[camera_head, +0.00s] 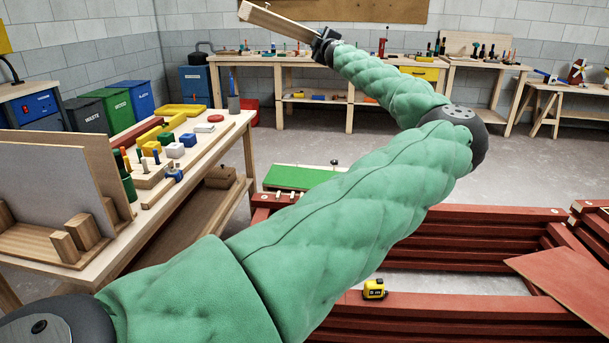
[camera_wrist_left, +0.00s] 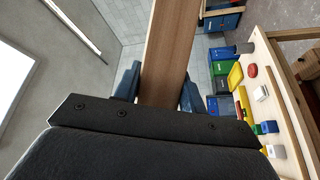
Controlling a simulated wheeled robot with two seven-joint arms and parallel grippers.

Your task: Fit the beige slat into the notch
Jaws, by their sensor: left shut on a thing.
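The beige slat (camera_head: 275,22) is raised in the air at the top middle of the head view, above the far benches. It also shows in the wrist view as a long brown board (camera_wrist_left: 168,45) running up out of the frame. My left gripper (camera_head: 322,40) is shut on its near end, with one dark blue finger on each side. The red battens (camera_head: 450,222) lie in stacked rows at the lower right, well below and apart from the slat. I cannot make out which gap is the notch; my green-sleeved left arm hides part of the stack. My right gripper is out of view.
A yellow tape measure (camera_head: 374,289) sits on the front red batten. A red panel (camera_head: 565,270) lies at the right. A wooden bench (camera_head: 222,135) with tools and coloured blocks stands left. A green board (camera_head: 300,177) lies behind the battens. Grey floor is clear toward the far benches.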

